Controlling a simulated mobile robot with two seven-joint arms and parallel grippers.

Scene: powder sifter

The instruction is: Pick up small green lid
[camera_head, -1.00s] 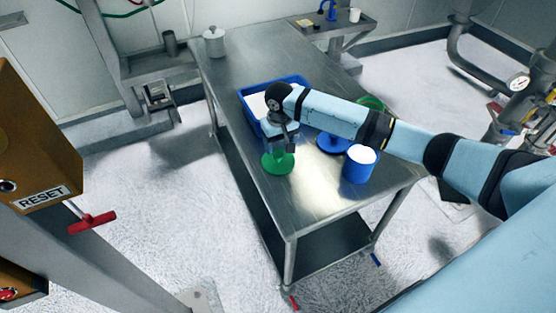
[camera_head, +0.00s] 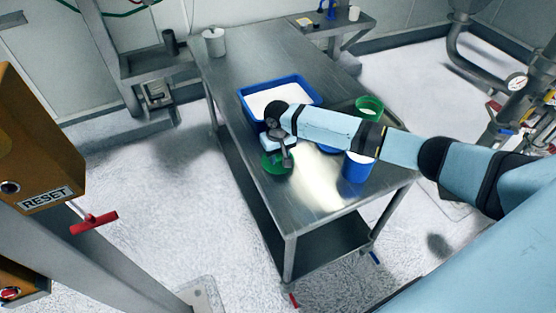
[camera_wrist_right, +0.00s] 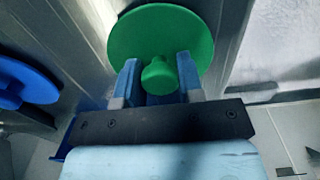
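The small green lid (camera_head: 273,164) lies flat on the metal table near its left edge, partly hidden by my right gripper (camera_head: 284,155). In the right wrist view the lid (camera_wrist_right: 158,25) is a round green disc with a knob (camera_wrist_right: 159,77) in its middle. My right gripper (camera_wrist_right: 158,82) is open there, with one finger on each side of the knob. Whether either finger touches the knob I cannot tell. My left gripper is not in view.
A blue tray of white powder (camera_head: 247,98) stands behind my right gripper. A blue container (camera_head: 354,172) and a green container (camera_head: 369,108) are to the right. A blue lid (camera_wrist_right: 22,82) lies nearby. The table's front (camera_head: 315,195) is clear.

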